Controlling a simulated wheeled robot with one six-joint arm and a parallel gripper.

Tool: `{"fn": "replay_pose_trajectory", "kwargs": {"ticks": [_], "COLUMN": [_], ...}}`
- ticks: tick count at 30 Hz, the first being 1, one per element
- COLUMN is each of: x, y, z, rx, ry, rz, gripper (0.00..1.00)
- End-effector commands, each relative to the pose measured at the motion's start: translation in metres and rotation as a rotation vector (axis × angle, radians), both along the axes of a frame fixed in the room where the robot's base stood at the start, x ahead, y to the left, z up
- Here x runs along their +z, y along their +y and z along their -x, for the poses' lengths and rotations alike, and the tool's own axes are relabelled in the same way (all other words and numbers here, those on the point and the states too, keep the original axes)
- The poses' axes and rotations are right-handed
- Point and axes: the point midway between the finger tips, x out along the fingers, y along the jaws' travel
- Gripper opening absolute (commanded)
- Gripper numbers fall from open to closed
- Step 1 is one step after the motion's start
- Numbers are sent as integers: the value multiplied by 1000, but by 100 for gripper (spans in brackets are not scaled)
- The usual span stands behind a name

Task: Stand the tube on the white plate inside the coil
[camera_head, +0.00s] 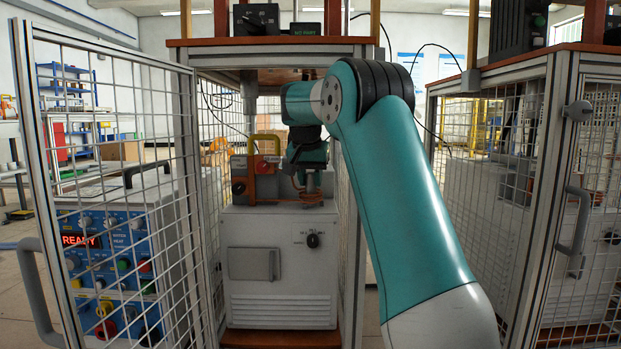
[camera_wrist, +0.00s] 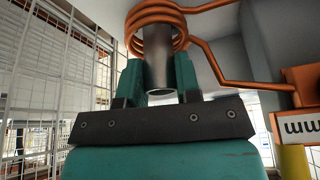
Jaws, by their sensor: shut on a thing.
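The tube (camera_wrist: 158,70) is a grey hollow cylinder. In the wrist view my gripper (camera_wrist: 158,62) has its two teal fingers closed on either side of it. The tube's near open end faces the camera, and its far part is inside the rings of the copper coil (camera_wrist: 150,24). Whether it touches the rings cannot be told. In the head view my gripper (camera_head: 309,178) points down just above the coil (camera_head: 311,199), over the heater cabinet. The white plate cannot be made out, and the tube's far end is hidden, so contact between them cannot be seen.
The coil's copper lead runs to an orange block (camera_wrist: 300,86) at the right of the wrist view. The white heater cabinet (camera_head: 280,240) stands between posts under a wooden shelf (camera_head: 270,42). Mesh doors (camera_head: 110,130) stand open, and a blue panel (camera_head: 105,265) reads READY.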

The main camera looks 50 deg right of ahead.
Motion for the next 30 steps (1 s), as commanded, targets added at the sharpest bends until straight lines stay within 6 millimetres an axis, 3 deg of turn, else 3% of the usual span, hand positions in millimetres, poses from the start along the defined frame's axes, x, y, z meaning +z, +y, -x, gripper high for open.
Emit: {"fn": "replay_pose_trajectory", "kwargs": {"ticks": [1,2,3,12,19,30], "x": [-2,-2,-1,1,26,20], "y": [0,0,0,0,5,78], "z": [0,0,0,0,3,41], "rx": [0,0,0,-1,-1,3], "ry": [0,0,0,-1,-1,1], "rz": [1,1,1,1,1,1], "gripper": [3,35,42,42,42,42]}}
